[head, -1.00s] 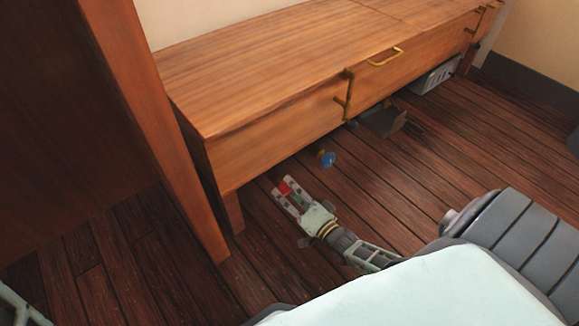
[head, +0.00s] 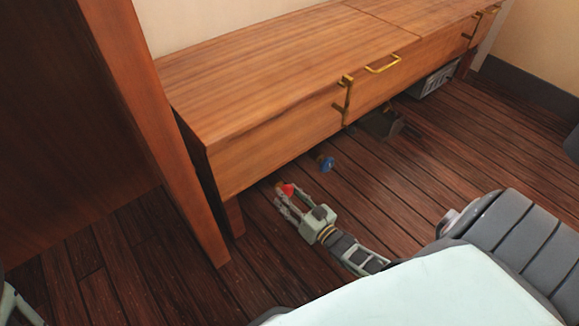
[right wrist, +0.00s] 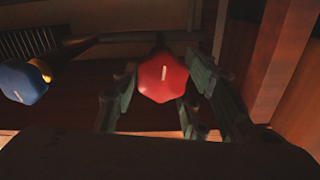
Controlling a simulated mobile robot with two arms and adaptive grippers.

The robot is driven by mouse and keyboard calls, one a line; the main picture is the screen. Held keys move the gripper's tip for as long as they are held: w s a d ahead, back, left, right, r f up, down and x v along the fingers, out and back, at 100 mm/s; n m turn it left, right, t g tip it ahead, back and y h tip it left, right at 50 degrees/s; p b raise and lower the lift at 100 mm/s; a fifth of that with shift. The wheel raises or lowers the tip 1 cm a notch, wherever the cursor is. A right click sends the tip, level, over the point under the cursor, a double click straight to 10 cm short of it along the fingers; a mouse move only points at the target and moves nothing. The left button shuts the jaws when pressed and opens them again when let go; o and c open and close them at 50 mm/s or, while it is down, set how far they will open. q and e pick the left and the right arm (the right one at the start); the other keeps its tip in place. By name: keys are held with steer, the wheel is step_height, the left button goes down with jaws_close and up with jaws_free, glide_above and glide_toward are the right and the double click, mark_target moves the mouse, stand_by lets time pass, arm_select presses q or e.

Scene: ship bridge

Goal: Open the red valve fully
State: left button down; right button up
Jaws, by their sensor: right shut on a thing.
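The red valve (head: 287,189) is a small red knob low under the front of the wooden bench. It also shows in the right wrist view as a red, many-sided knob with a pale line on its face (right wrist: 163,78). My right gripper (head: 283,196) is at the knob and shut on it. In the right wrist view its fingers (right wrist: 160,90) stand on both sides of the knob. How far the valve is open cannot be told.
A blue valve (head: 326,163) sits right of the red one and also shows in the right wrist view (right wrist: 22,82). The wooden bench (head: 270,85) overhangs both. A bench leg (head: 234,214) and a wooden post (head: 165,150) stand left. Floor in front is clear.

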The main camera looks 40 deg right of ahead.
steer(key=shift+d+n, duration=0.1)
steer(key=shift+n, duration=0.7)
steer(key=shift+d, duration=0.1)
steer(key=o, duration=1.1)
steer(key=s, duration=0.8)
steer(key=s+d, duration=0.1)
steer(key=s, duration=0.3)
steer(key=shift+a, duration=0.1)
